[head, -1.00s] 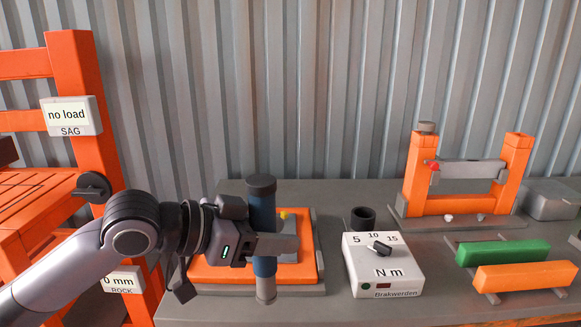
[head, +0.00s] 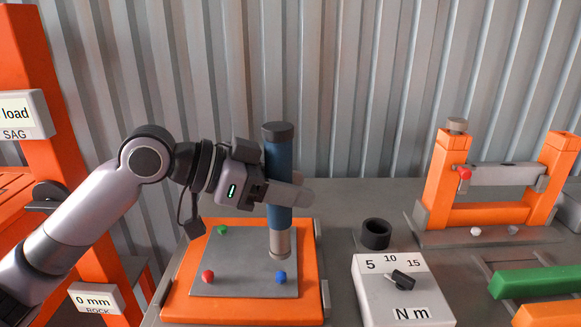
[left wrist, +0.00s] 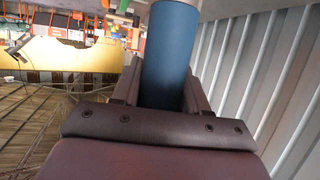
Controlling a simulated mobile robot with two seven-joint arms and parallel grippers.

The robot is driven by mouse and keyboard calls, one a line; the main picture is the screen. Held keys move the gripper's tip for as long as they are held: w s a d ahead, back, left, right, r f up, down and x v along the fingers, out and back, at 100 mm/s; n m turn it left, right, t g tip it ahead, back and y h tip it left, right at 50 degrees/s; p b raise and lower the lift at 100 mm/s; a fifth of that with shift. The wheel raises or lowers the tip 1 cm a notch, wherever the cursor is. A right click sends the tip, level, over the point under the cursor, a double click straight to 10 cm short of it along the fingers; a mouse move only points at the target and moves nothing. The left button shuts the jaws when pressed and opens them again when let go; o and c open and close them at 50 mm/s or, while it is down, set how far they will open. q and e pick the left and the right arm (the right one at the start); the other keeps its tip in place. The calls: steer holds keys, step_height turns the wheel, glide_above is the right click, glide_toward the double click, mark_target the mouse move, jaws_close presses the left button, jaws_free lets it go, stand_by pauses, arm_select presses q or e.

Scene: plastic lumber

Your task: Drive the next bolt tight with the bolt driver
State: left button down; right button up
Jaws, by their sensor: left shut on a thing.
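My left gripper (head: 281,189) is shut on the blue bolt driver (head: 278,160), which has a dark cap on top and a metallic socket (head: 279,243) at the bottom. The driver is upright, its socket end just behind the blue bolt (head: 281,277); I cannot tell its exact height above the plate. A grey plate (head: 240,270) lies on an orange board (head: 190,308). A green bolt (head: 223,230) and a red bolt (head: 208,276) show on the plate. In the left wrist view the driver (left wrist: 168,50) stands between the fingers. My right gripper is not in view.
A torque box (head: 395,300) with a dial marked 5, 10, 15 N m stands right of the board, with a dark ring-shaped holder (head: 376,234) behind it. An orange frame (head: 490,213) and green and orange bars (head: 540,283) are farther right. An orange rack stands left.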

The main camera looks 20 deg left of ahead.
arm_select(q)
steer(key=shift+w+a+r, duration=0.1)
steer(key=shift+w, duration=0.25)
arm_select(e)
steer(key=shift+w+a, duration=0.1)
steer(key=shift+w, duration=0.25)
arm_select(q)
steer(key=shift+s, duration=0.15)
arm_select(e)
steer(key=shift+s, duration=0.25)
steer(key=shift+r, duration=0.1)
